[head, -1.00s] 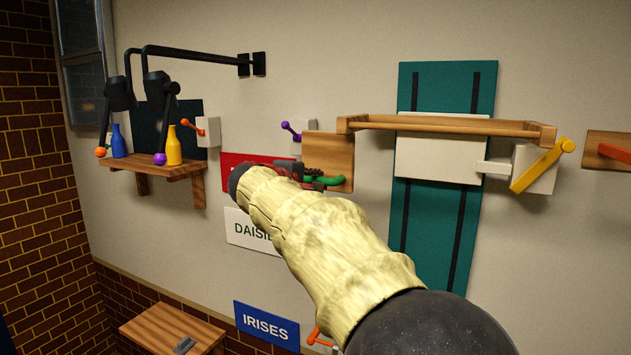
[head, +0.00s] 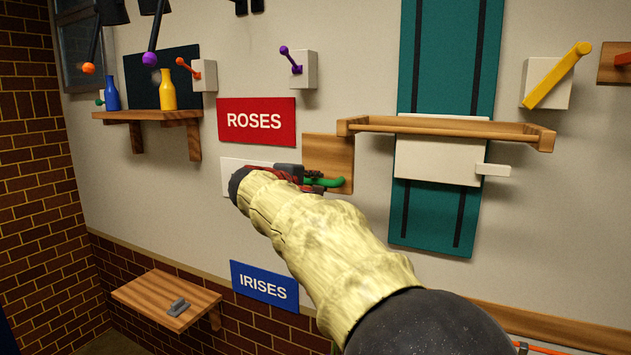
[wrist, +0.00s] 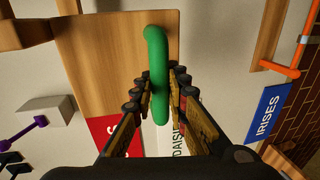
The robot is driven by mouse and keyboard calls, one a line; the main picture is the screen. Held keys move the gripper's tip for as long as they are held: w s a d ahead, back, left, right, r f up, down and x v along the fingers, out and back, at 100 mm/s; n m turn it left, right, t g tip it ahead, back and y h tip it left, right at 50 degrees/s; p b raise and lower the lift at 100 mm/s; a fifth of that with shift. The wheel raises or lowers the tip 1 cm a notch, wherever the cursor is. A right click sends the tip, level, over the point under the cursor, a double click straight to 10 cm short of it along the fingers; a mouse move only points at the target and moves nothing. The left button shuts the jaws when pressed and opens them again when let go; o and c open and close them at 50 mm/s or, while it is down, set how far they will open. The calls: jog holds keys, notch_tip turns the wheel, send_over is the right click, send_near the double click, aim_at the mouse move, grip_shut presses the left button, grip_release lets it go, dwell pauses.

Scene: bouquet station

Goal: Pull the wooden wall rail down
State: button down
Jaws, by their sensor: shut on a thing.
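The wooden wall rail (head: 450,127) runs across a cream panel (head: 432,162) on the teal vertical board (head: 450,70), below the yellow lever. A wooden plate (head: 328,150) stands at the rail's left end; it fills the upper middle of the wrist view (wrist: 100,60). A green handle (head: 328,182) sits on this plate. In the wrist view, my gripper (wrist: 161,80) has its fingers on either side of the green handle (wrist: 157,48), shut on it. In the head view, my gripper (head: 308,178) and arm hide most of the white sign.
A red ROSES sign (head: 256,122) is above left and a blue IRISES sign (head: 265,286) below. A shelf (head: 150,116) with two bottles is at left. A yellow lever (head: 556,76) on a box is at upper right. A lower wooden ledge (head: 165,298) juts out at lower left.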

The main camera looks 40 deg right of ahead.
notch_tip(320, 180, down, 14)
jog(key=b, duration=1)
jog(key=shift+f+b, duration=0.15)
jog(key=shift+b, duration=0.15)
jog(key=c, duration=1.8)
grip_release()
jog(key=shift+o, duration=0.2)
jog(key=v, duration=1.2)
